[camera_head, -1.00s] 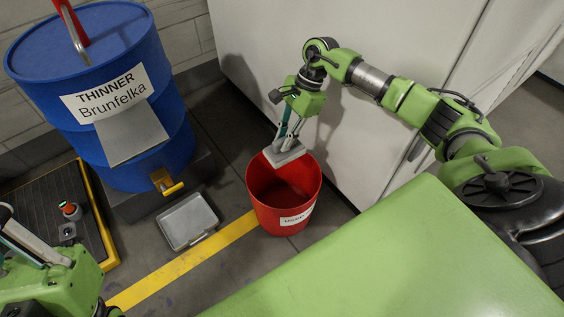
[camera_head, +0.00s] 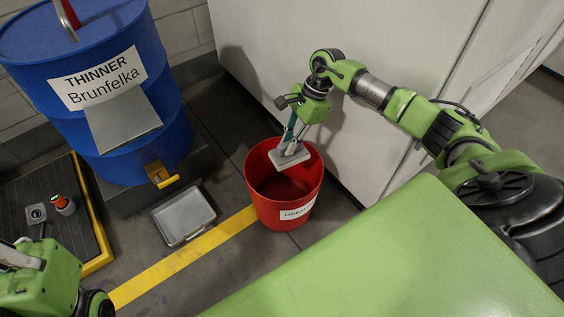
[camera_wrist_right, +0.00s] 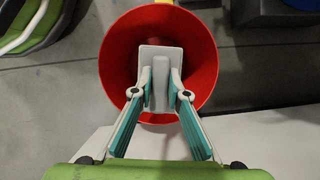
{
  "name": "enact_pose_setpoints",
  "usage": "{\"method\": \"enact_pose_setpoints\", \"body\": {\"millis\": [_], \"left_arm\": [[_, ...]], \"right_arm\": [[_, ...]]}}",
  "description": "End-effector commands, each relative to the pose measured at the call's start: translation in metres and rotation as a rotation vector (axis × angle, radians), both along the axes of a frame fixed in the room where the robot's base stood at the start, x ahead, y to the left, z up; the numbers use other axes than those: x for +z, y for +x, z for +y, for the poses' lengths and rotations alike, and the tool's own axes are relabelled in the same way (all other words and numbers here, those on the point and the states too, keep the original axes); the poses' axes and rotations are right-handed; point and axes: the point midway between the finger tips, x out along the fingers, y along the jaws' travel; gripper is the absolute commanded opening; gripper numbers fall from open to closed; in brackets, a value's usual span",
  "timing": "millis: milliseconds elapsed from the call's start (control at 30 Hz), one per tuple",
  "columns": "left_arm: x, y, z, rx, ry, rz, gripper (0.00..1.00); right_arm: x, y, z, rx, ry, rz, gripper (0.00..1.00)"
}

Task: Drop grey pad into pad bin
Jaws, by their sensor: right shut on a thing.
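The grey pad (camera_head: 291,158) is a flat light-grey plate with a raised grip. My right gripper (camera_head: 290,147) is shut on it and holds it over the mouth of the red bin (camera_head: 262,207). In the right wrist view the gripper (camera_wrist_right: 160,88) pinches the grip of the grey pad (camera_wrist_right: 160,54), and the pad lies within the outline of the red bin (camera_wrist_right: 112,62). The bin has a white label that is only partly readable, and its visible interior looks empty. My left arm shows at the lower left, but its fingertips cannot be made out clearly.
A blue thinner drum (camera_head: 112,75) with a yellow-handled tap (camera_head: 162,176) stands left of the bin. A metal tray (camera_head: 183,215) lies on the floor below it. A black platform (camera_head: 40,190) with yellow edging is at the left. White cabinets (camera_head: 290,60) stand behind the bin.

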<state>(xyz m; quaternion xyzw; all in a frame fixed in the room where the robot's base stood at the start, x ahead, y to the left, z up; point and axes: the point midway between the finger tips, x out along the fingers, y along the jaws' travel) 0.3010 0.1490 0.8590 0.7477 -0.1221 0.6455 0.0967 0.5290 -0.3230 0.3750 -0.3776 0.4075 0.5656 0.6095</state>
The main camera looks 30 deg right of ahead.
Motion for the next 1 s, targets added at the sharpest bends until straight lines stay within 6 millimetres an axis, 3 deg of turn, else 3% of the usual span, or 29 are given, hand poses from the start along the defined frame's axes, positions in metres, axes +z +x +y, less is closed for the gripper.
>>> {"method": "enact_pose_setpoints", "body": {"millis": [167,200,267,667,767,1000], "left_arm": [[0.001,0.0,0.0,0.0,0.0,0.0,0.0],[0.001,0.0,0.0,0.0,0.0,0.0,0.0],[0.001,0.0,0.0,0.0,0.0,0.0,0.0],[0.003,0.001,0.0,0.0,0.0,0.003,0.0],[0.01,0.001,0.0,0.0,0.0,0.003,0.0],[0.042,0.0,0.0,0.0,0.001,0.002,0.0]], "right_arm": [[0.001,0.0,0.0,0.0,0.0,-0.001,0.0],[0.001,0.0,0.0,0.0,0.001,-0.001,0.2],[0.001,0.0,0.0,0.0,0.001,-0.001,0.34],[0.004,0.0,0.0,0.001,0.0,-0.001,0.34],[0.015,0.001,0.0,0.0,0.0,-0.002,0.34],[0.061,0.001,0.0,0.001,-0.001,-0.003,0.34]]}}
